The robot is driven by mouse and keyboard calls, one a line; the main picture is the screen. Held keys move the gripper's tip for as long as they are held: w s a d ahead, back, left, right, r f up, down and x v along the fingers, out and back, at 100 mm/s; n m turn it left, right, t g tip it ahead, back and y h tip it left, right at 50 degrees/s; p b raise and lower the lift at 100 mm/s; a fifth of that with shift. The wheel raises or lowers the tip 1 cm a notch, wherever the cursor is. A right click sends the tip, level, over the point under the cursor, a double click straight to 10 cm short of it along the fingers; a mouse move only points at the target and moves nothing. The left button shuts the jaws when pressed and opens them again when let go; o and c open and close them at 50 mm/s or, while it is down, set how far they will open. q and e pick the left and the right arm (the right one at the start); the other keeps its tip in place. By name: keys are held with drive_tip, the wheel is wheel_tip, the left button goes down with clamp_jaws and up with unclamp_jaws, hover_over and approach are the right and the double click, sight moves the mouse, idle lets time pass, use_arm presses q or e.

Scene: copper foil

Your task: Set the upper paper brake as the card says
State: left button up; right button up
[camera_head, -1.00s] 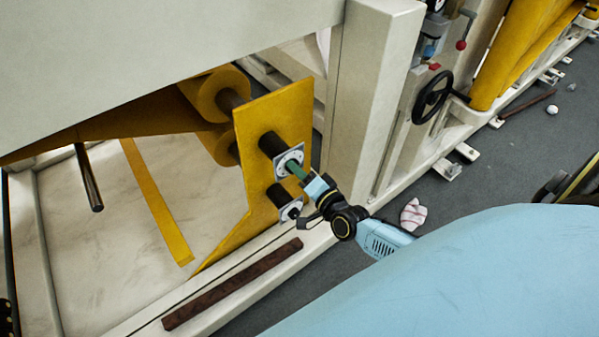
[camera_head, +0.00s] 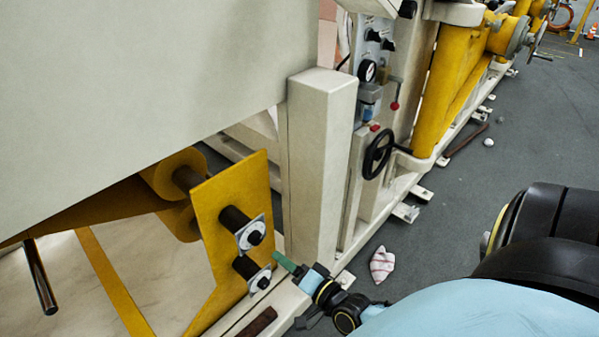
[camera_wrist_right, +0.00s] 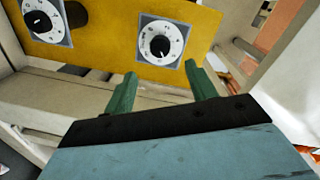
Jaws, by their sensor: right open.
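Two brake dials, each a white disc with a black knob on a grey square plate, sit on a yellow bracket (camera_head: 220,195). The upper paper brake (camera_head: 255,237) is above the lower dial (camera_head: 263,284). My right gripper (camera_head: 284,262) has green fingers and is open and empty, to the right of the dials and apart from them. The right wrist view shows a dial (camera_wrist_right: 160,41) ahead of the open fingers and another dial (camera_wrist_right: 42,20) at the upper left; I cannot tell which is upper. Their markings are too small to read. The card and left gripper are not in view.
A pale machine post (camera_head: 318,165) stands right of the bracket. Beyond it are a black handwheel (camera_head: 378,155) and a gauge panel (camera_head: 375,60). A striped cloth (camera_head: 382,265) lies on the grey floor, which is mostly open toward the right.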

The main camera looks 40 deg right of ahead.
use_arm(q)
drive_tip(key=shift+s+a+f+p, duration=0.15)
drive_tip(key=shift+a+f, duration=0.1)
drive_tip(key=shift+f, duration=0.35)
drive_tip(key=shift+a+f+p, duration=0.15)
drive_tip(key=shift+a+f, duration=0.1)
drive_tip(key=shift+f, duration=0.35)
use_arm(e)
drive_tip(key=shift+s+d+r, duration=0.1)
drive_tip(key=shift+s, duration=0.95)
drive_tip(key=shift+s+d+r, duration=0.1)
drive_tip(key=shift+s, duration=0.9)
drive_tip(key=shift+s+f, duration=0.1)
